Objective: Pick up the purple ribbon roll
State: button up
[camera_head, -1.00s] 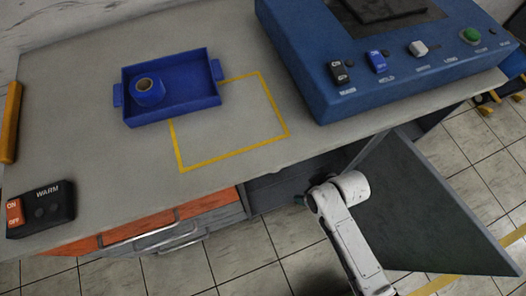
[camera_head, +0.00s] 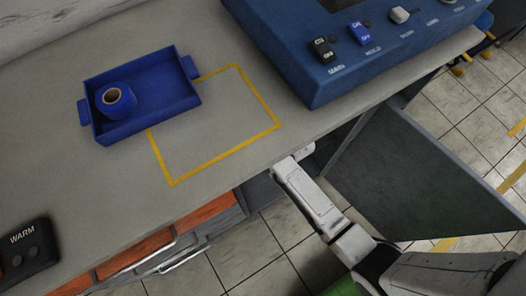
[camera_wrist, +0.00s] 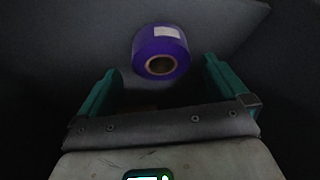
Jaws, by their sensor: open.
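The purple ribbon roll (camera_wrist: 150,45) shows in the wrist view, in a dark space ahead of my gripper. It has a white label on its side and a brown core hole facing me. My gripper (camera_wrist: 160,78) is open, with one teal finger at the left and one at the right. The roll appears centred between and beyond the fingertips; I see no contact. In the head view my arm reaches in under the tabletop by the open cabinet door, and the gripper and purple roll are hidden there.
The open grey cabinet door (camera_head: 425,175) stands right of my arm. The worktop (camera_head: 215,115) lies above, with a blue tray (camera_head: 150,124) holding a blue roll (camera_head: 116,101). A blue machine (camera_head: 325,75) stands at the back right. Drawers (camera_head: 160,250) are left of my arm.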

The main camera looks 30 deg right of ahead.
jog(key=shift+w+a, duration=0.1)
jog(key=shift+w, duration=0.15)
jog(key=b+x, duration=0.1)
jog(key=x, duration=0.4)
jog(key=shift+w+b, duration=0.25)
jog(key=shift+b, duration=0.15)
jog(key=shift+c, duration=0.5)
jog(key=c, duration=0.8)
